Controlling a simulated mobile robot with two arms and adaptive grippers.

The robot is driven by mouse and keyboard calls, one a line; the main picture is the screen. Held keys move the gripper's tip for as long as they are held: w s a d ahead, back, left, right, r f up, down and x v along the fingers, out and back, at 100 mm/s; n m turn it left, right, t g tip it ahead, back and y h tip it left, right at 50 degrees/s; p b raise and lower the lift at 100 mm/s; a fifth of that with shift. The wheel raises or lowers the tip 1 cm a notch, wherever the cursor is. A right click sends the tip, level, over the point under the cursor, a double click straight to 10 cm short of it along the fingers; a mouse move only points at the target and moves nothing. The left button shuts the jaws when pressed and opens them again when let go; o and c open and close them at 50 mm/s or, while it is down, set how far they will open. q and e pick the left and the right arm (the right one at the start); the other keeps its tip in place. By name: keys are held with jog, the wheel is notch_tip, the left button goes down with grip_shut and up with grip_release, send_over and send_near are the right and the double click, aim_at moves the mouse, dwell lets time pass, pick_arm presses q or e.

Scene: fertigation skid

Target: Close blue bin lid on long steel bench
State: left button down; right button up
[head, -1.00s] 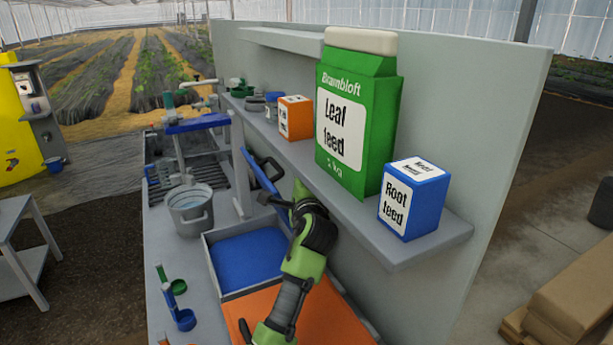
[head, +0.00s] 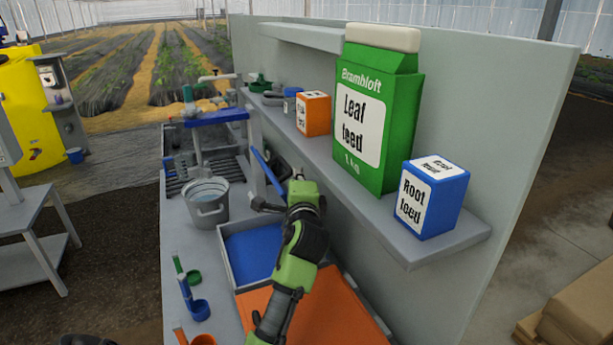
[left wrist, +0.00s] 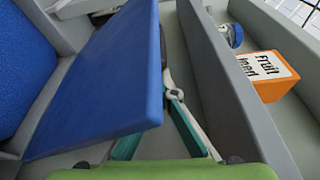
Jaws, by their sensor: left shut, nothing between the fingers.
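The blue bin (head: 252,250) sits on the long steel bench (head: 204,238), and its blue filling is exposed. Its blue lid (head: 262,168) stands raised and tilted at the bin's wall side. In the left wrist view the lid (left wrist: 105,85) shows as a broad slanted panel. My left gripper (head: 272,203) is shut and empty, at the lid's lower right in the head view. In the left wrist view its fingers (left wrist: 171,85) are beside the lid, between it and the grey shelf; I cannot tell whether they touch it. My right gripper is not in view.
The shelf (head: 410,248) overhangs the bench's wall side, with a green leaf feed carton (head: 375,115), blue root feed box (head: 430,198) and orange box (head: 313,115). A bucket (head: 208,204), scoops (head: 198,308) and an orange bin surface (head: 335,308) are nearby.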

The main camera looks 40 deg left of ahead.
pick_arm(q)
jog(key=s+a+f+n+b, duration=0.2)
jog(key=s+a+f+b, duration=0.2)
jog(key=s+f, duration=0.3)
jog(key=s+a+f+n+t+y+b, duration=0.1)
jog(key=s+a+f+n+b, duration=0.1)
jog(key=s+f+b, duration=0.4)
jog(key=shift+s+a+f+n, duration=0.4)
jog(key=shift+s+a+f, duration=0.45)
jog(key=shift+f, duration=0.35)
